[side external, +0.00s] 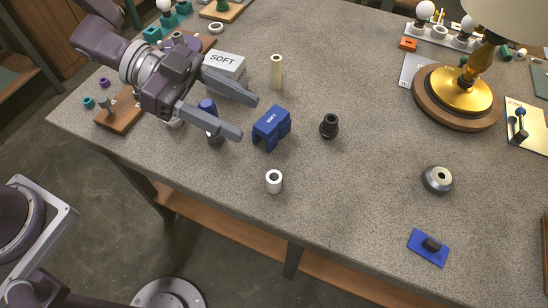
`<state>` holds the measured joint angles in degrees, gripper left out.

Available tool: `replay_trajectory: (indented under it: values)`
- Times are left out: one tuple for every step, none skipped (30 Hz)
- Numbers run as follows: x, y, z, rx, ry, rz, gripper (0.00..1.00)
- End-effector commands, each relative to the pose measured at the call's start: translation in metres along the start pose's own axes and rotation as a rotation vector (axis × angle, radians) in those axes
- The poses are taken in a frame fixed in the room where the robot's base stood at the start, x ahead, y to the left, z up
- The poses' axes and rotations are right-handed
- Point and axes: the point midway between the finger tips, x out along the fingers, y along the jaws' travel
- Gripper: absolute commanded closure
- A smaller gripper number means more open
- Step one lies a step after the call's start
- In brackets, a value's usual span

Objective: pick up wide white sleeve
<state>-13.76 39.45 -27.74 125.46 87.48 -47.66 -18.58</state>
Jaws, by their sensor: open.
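The wide white sleeve (274,181) appears to be the short white hollow cylinder standing upright near the front edge of the grey table. Its dark bore shows at the top. My gripper (248,117) is above the table to the upper left of the sleeve, with its two long grey fingers spread apart. It is apart from the sleeve and holds nothing that I can see. A cream tube (277,73), taller and narrower, stands farther back.
A blue block (271,128) stands just behind the sleeve, and a black fitting (329,125) is to its right. A dark blue and grey part is partly hidden beneath my gripper. A brass lamp (460,90) stands at right.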

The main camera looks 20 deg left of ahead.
Motion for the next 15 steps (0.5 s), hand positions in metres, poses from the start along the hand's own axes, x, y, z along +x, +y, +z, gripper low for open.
replay_trajectory:
  values:
    - [0.01,0.002,0.024,-0.018,-0.002,0.006,0.45]
    - [0.016,0.001,0.039,-0.018,-0.001,0.005,0.45]
    - [0.025,0.002,0.059,-0.017,-0.002,0.005,0.45]
    - [0.031,0.001,0.074,-0.015,-0.002,0.004,0.45]
    - [0.036,0.001,0.088,-0.014,-0.002,0.003,0.45]
    - [0.044,0.001,0.105,-0.01,-0.003,0.003,0.45]
    - [0.048,0.0,0.116,-0.009,-0.002,0.001,0.45]
    - [0.052,0.0,0.126,-0.006,-0.002,0.0,0.45]
    - [0.056,-0.001,0.136,-0.002,-0.003,-0.001,0.45]
    - [0.059,-0.001,0.142,-0.001,-0.002,-0.001,0.45]
    - [0.061,-0.001,0.146,0.001,-0.001,-0.001,0.45]
    - [0.063,-0.001,0.15,0.003,-0.001,-0.002,0.45]
    - [0.066,-0.001,0.152,0.004,-0.001,-0.001,0.45]
    - [0.069,-0.001,0.153,0.004,0.0,-0.001,0.45]
    - [0.073,-0.001,0.152,0.005,0.0,0.0,0.45]
